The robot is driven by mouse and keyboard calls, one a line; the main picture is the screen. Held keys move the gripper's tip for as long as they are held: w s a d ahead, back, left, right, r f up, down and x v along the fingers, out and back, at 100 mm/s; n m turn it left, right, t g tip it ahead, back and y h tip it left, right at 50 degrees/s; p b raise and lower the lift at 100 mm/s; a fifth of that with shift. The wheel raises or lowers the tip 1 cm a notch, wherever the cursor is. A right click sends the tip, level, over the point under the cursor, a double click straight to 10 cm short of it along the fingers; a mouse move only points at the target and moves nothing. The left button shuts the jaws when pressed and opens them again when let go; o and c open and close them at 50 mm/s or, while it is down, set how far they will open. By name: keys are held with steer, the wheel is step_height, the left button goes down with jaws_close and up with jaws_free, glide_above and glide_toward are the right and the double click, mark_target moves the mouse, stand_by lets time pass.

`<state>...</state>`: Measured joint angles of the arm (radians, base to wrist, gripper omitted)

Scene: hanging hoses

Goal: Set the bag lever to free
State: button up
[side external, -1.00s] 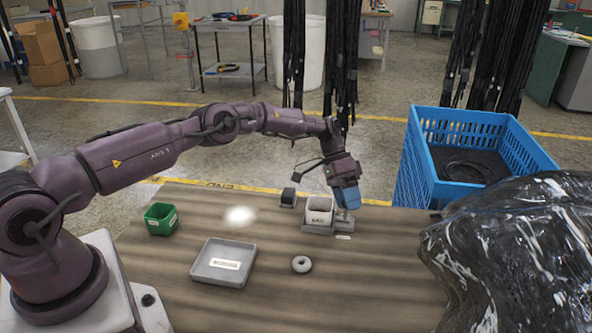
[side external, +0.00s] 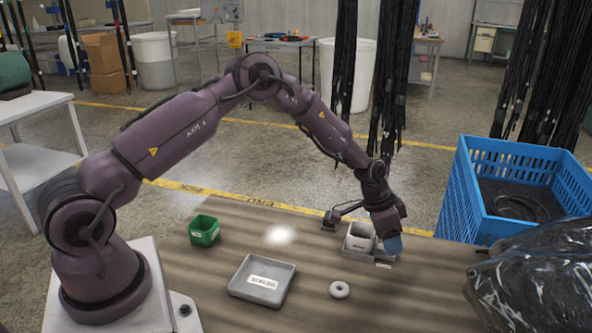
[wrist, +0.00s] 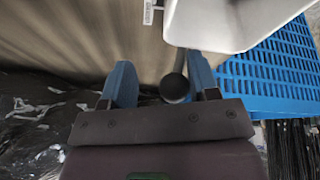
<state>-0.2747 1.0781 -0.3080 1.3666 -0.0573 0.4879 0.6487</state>
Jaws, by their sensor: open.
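The lever shows in the wrist view as a dark round knob (wrist: 175,88) on a pale stem. It sits between the two blue fingers of my gripper (wrist: 161,75), close to the right finger. My gripper is open, with a gap on the left of the knob. In the side external view my gripper (side external: 391,244) points down at the right side of a grey-white bin (side external: 357,242) and hides the lever. A small label (side external: 383,265) lies by the bin's base, too small to read. The black plastic bag (side external: 535,280) bulges at the right edge of the table.
The bin's pale wall (wrist: 225,22) is close ahead of the fingers. A blue crate (side external: 462,195) stands beyond the table. A green box (side external: 204,230), a grey tray (side external: 262,281) and a white ring (side external: 340,290) are on the table (side external: 330,318). Black hoses (side external: 393,75) hang behind.

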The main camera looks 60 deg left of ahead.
steer(key=shift+s+d+f+t+y, duration=0.1)
steer(key=shift+s+d+t+y, duration=0.1)
steer(key=shift+d+t+y, duration=0.1)
steer(key=v, duration=1.3)
steer(key=s+r+n+g+y, duration=0.1)
steer(key=s+r, duration=0.3)
steer(key=s, duration=0.4)
steer(key=s+r+n+g+y, duration=0.1)
steer(key=s+r+n, duration=0.2)
steer(key=s, duration=0.6)
step_height(320, 180, up, 2)
steer(key=shift+s+r, duration=0.2)
steer(key=shift+s, duration=0.05)
